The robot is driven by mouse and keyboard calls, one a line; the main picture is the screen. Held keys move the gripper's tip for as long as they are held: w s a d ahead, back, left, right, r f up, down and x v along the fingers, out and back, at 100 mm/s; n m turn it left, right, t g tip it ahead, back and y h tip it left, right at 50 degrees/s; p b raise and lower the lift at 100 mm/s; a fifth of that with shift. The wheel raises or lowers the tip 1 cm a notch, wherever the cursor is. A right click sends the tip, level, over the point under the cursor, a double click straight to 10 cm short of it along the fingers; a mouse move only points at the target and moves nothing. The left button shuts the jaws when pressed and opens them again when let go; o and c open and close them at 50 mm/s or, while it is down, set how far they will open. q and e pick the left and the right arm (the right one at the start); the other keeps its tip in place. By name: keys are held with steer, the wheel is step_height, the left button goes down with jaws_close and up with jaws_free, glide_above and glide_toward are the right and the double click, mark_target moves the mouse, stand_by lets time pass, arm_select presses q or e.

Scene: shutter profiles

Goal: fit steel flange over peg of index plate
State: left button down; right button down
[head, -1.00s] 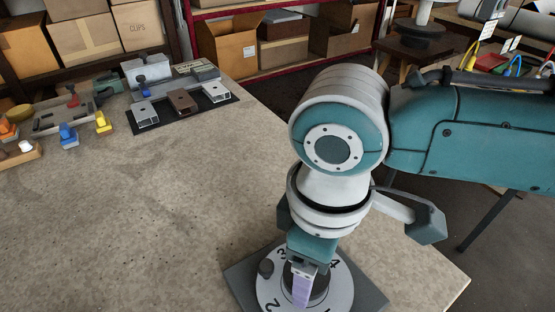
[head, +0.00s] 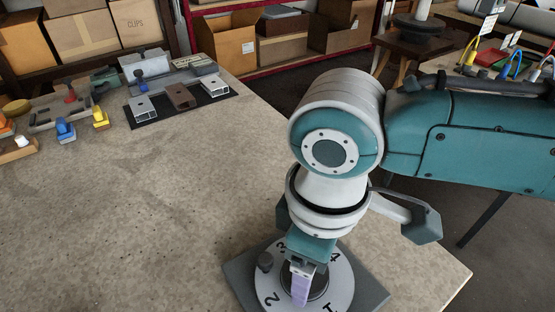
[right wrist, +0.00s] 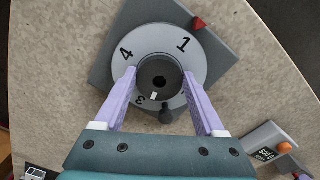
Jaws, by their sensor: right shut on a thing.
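The index plate (head: 262,290) is a pale numbered disc on a dark grey square base at the front of the table. It also shows in the right wrist view (right wrist: 207,62), with a red pointer on its base. My right gripper (right wrist: 159,74) is shut on the steel flange (right wrist: 173,66), a dark grey ring with a dark central hole and a small white mark. Its purple fingers grip both sides over the disc's middle. The peg cannot be made out; whether the flange surrounds it I cannot tell. My left gripper is not in view.
A dark knob (head: 265,261) stands up from the disc. At the far left are a dark mat (head: 212,97) with metal profiles and several coloured small parts. A grey device with an orange knob (right wrist: 284,148) shows in the right wrist view. The middle of the table is clear.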

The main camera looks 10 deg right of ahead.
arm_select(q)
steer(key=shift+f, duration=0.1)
arm_select(e)
steer(key=shift+f, duration=0.15)
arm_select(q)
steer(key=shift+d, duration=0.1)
arm_select(e)
jaws_free()
